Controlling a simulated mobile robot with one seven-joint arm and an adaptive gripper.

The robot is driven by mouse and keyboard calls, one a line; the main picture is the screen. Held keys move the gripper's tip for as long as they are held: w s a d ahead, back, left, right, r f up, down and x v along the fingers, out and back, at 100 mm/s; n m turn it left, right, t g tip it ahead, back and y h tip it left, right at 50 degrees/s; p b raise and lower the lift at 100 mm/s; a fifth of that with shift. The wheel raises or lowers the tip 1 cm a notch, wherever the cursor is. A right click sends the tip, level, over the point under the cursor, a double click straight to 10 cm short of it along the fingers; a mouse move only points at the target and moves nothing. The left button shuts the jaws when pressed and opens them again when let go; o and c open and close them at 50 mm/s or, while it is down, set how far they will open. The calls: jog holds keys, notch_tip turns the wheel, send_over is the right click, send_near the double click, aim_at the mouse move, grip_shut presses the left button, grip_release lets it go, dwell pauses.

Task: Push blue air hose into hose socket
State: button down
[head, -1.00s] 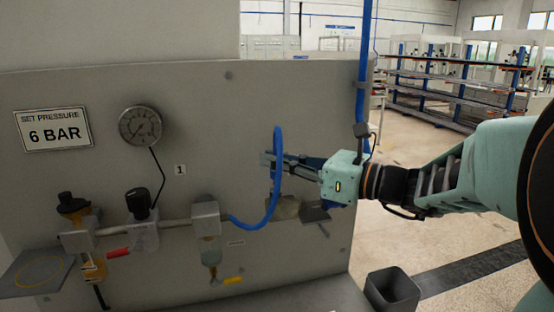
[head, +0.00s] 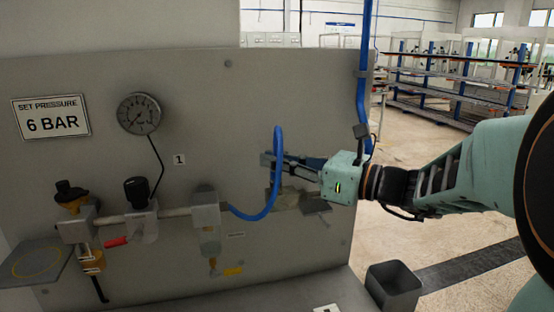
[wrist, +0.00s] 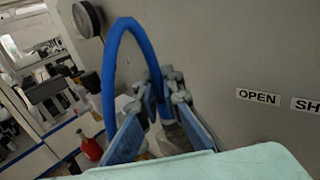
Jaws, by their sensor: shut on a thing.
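The blue air hose (head: 262,214) comes out of a grey block (head: 205,211) on the panel and loops up to my gripper (head: 272,161). My gripper is shut on the hose near its end, in front of the panel's right part. In the wrist view the hose (wrist: 109,70) arches over and passes down between the fingers (wrist: 160,115). A small fitting (head: 284,198) sits on the panel just below the gripper; it may be the hose socket. The fingers hide the hose tip, so I cannot tell whether it touches the fitting.
A grey bin (head: 394,288) stands at the lower right. Open floor lies right of the panel.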

jog(key=c, duration=2)
grip_release()
jog(key=shift+f, duration=0.1)
jog(key=v, duration=1.2)
